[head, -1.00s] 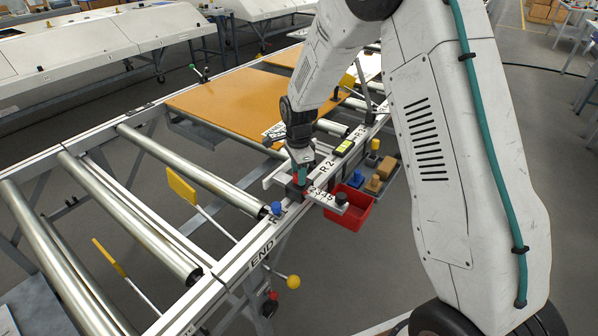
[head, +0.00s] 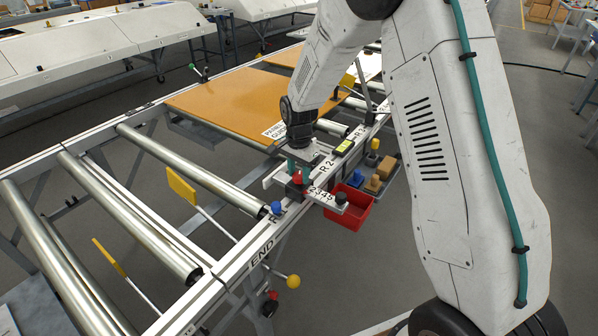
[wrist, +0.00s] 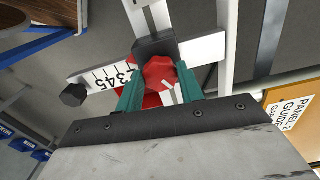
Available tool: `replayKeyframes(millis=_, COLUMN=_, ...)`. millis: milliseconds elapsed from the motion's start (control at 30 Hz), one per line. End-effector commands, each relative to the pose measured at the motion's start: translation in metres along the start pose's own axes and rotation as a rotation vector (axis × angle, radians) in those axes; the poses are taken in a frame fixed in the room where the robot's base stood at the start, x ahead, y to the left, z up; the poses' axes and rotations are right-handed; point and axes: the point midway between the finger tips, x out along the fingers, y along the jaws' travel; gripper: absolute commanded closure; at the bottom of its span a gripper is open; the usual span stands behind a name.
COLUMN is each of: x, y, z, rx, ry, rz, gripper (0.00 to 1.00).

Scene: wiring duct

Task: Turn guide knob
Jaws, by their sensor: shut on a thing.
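The red guide knob (wrist: 158,74) sits between the teal fingers of my gripper (wrist: 160,90) in the wrist view. The fingers are shut on its two sides. A pale pointer mark shows on the knob. The knob is on a dark block (wrist: 155,47) on a white guide bar with a number scale (wrist: 113,78). In the head view my gripper (head: 298,170) points down at the rail, over the red knob (head: 297,179), which is partly hidden. The scale plate (head: 322,197) sticks out to the right, with a black knob (head: 341,198) at its end.
A red bin (head: 361,216) hangs below the scale plate. A blue knob (head: 276,208) is on the rail to the left. Metal rollers (head: 190,168), yellow paddles (head: 181,186) and an orange panel (head: 215,105) lie around the frame. A label (head: 279,131) lies on the panel edge.

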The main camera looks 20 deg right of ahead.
Motion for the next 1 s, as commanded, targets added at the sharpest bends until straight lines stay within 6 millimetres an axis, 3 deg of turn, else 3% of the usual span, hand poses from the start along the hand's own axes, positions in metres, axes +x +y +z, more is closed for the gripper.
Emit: replayKeyframes(millis=1000, x=-0.0028, y=-0.0006, z=-0.0035, rx=-0.963, ry=0.01, rz=-0.007, gripper=0.85)
